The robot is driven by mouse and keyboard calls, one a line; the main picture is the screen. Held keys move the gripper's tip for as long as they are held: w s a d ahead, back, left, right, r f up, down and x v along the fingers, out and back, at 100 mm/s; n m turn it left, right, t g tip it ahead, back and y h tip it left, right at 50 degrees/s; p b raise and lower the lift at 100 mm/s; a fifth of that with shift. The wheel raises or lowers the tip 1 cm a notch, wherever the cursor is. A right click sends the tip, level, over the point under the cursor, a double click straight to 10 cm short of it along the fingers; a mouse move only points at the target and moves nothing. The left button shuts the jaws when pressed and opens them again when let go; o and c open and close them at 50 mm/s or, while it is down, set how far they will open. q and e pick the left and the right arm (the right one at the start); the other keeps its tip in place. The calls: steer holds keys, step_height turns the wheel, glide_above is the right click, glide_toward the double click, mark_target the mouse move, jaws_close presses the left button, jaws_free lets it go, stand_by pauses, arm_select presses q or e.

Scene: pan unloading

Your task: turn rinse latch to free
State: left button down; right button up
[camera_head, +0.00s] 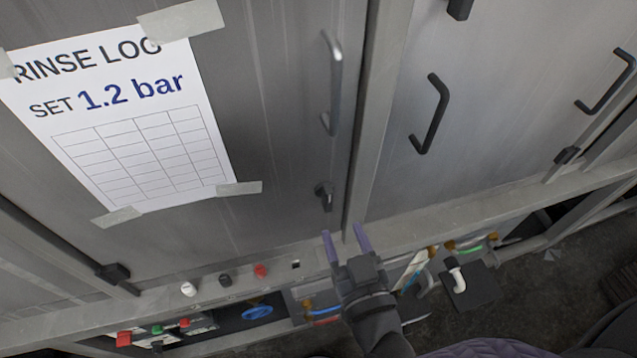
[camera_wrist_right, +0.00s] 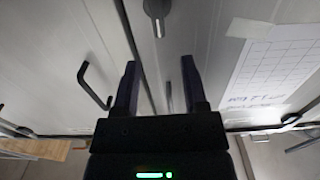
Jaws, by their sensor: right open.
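The rinse latch (camera_head: 324,194) is a small dark turn-knob on the grey door that carries the rinse log sheet, near the door's right edge and below its handle. It also shows in the right wrist view (camera_wrist_right: 157,12) at the top edge, partly cut off. My right gripper (camera_head: 343,233) is open and empty, its two fingers pointing at the door just below the latch in the head view. In the right wrist view the latch lies beyond the gap between the fingertips (camera_wrist_right: 159,65), apart from them. My left gripper is not in view.
The rinse log sheet (camera_head: 130,110) is taped to the door. A grey bar handle (camera_head: 332,85) stands above the latch. The neighbouring door has a black handle (camera_head: 431,115).

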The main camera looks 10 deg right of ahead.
mark_target(330, 198)
steer(key=w, duration=0.8)
steer(key=shift+f+b, duration=0.1)
steer(key=shift+b, duration=0.25)
jaws_close()
